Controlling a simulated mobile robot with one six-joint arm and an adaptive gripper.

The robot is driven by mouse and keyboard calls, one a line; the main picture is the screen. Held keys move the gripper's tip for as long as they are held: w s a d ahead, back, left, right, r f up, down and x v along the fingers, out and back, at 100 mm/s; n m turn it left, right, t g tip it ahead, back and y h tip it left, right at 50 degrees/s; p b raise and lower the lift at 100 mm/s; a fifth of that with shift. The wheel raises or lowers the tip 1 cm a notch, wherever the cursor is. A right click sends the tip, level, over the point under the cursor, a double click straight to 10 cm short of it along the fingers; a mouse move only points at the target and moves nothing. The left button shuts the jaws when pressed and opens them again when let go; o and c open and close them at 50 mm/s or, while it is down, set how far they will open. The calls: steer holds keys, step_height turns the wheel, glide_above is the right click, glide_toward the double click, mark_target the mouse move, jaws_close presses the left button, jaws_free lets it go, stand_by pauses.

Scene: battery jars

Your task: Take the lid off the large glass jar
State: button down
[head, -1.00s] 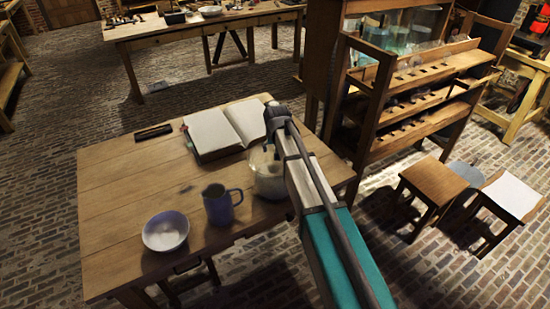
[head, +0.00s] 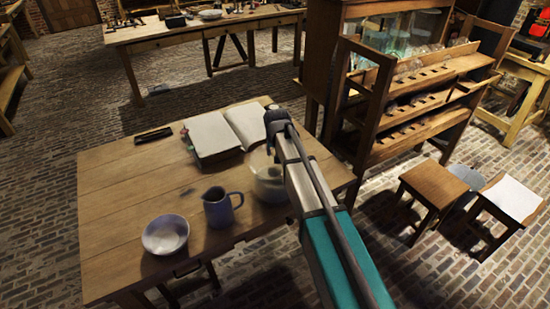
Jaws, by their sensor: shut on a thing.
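The large glass jar (head: 268,187) stands on the right part of the near wooden table, pale and see-through, partly hidden by my arm. My gripper (head: 271,152) is over the top of the jar and points down. It is shut on the jar's lid, as far as I can make out. The lid and fingertips are small and mostly hidden behind my wrist. I cannot tell whether the lid is apart from the jar's rim.
A blue-grey jug (head: 220,207) and a bowl (head: 165,235) stand left of the jar. An open book (head: 222,135) lies behind it, with a dark narrow object (head: 153,135) farther left. The table's (head: 125,190) left part is clear. A wooden cabinet (head: 335,60) stands behind right.

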steer(key=shift+r, duration=0.2)
step_height(320, 180, up, 3)
steer(key=p, duration=0.3)
steer(key=shift+f, duration=0.1)
steer(key=s+d+r+p, duration=0.5)
steer(key=s+r+p, duration=0.4)
steer(key=s, duration=0.4)
steer(key=shift+r+p, duration=0.4)
steer(key=shift+p, duration=0.1)
step_height(320, 180, down, 3)
steer(key=b, duration=0.3)
steer(key=shift+r, duration=0.1)
stand_by(0.5)
